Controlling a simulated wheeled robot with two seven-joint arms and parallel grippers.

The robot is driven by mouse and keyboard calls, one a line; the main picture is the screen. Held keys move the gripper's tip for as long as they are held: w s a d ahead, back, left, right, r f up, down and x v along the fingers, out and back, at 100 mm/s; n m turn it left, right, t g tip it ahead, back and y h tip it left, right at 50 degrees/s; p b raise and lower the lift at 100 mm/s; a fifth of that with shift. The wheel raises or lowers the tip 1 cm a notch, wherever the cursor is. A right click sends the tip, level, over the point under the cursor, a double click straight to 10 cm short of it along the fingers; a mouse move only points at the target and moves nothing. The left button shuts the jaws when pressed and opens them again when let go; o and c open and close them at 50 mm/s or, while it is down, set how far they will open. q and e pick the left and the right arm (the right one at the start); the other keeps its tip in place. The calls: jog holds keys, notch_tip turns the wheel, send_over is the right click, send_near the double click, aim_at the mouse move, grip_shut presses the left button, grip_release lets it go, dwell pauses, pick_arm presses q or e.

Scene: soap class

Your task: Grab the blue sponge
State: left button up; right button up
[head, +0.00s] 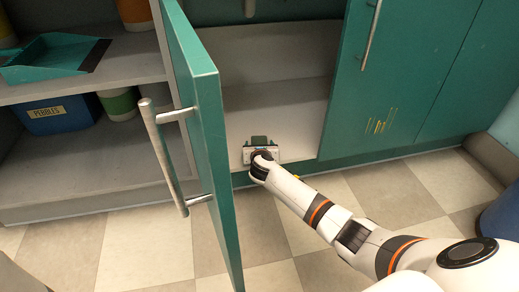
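My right arm reaches from the lower right into the open cabinet. My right gripper (258,141) is just above the cabinet floor (301,128), near its front edge. Its fingers are small and dark here, and I cannot tell whether they are apart or closed on something. I cannot make out a blue sponge; the wrist and gripper hide the spot beneath them. My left gripper is out of view.
The open green door (206,150) with its metal handle (163,158) stands left of my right arm. Shelves at left hold a teal dustpan (45,58) and a blue "PEBBLES" box (60,118). A closed green door (350,105) bounds the opening at right.

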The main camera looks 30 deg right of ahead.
jog(key=c, duration=0.8)
jog(key=shift+r, duration=0.1)
jog(key=shift+c, duration=0.2)
